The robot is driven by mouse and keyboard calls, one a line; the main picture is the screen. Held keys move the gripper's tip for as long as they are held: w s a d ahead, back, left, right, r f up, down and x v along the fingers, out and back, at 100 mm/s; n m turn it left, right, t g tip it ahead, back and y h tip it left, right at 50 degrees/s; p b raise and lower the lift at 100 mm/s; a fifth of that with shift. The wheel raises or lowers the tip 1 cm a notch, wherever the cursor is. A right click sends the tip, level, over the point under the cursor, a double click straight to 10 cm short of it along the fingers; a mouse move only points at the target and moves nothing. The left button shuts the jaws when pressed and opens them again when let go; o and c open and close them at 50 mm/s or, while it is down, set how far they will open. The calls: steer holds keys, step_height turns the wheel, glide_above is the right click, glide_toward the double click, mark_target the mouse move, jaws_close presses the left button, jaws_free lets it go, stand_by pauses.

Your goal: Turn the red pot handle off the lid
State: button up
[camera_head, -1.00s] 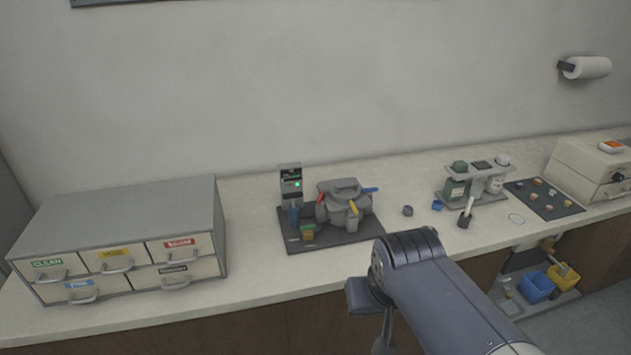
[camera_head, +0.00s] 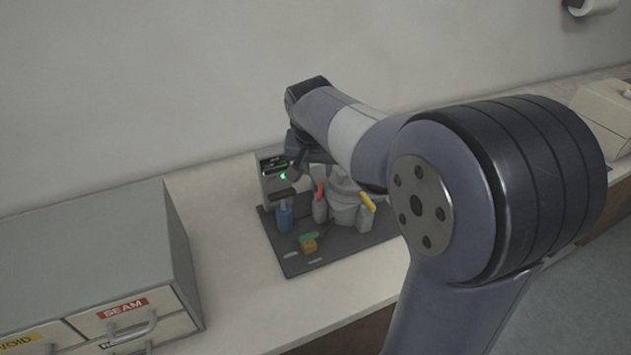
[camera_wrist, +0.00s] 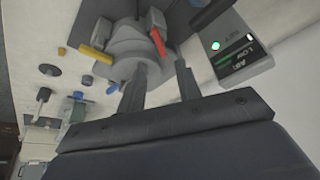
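The grey pot (camera_head: 343,208) stands on a dark mat, its top largely hidden behind my arm in the head view. The red handle (camera_head: 320,190) points upward at the pot's left side. In the wrist view the red handle (camera_wrist: 158,43) lies against the rim of the grey lid (camera_wrist: 125,42), just beyond my fingertips.
A control box with a green light (camera_head: 275,178) stands close left of the pot. A blue bottle (camera_head: 285,217) and a small green and yellow block (camera_head: 308,242) are on the mat (camera_head: 300,265). A grey drawer cabinet (camera_head: 95,265) stands at left.

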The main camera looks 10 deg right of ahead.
mark_target(320, 190)
steer(key=x, duration=1)
steer(key=shift+s+p, duration=0.15)
steer(key=shift+p, duration=0.2)
steer(key=shift+c, duration=0.2)
jaws_close()
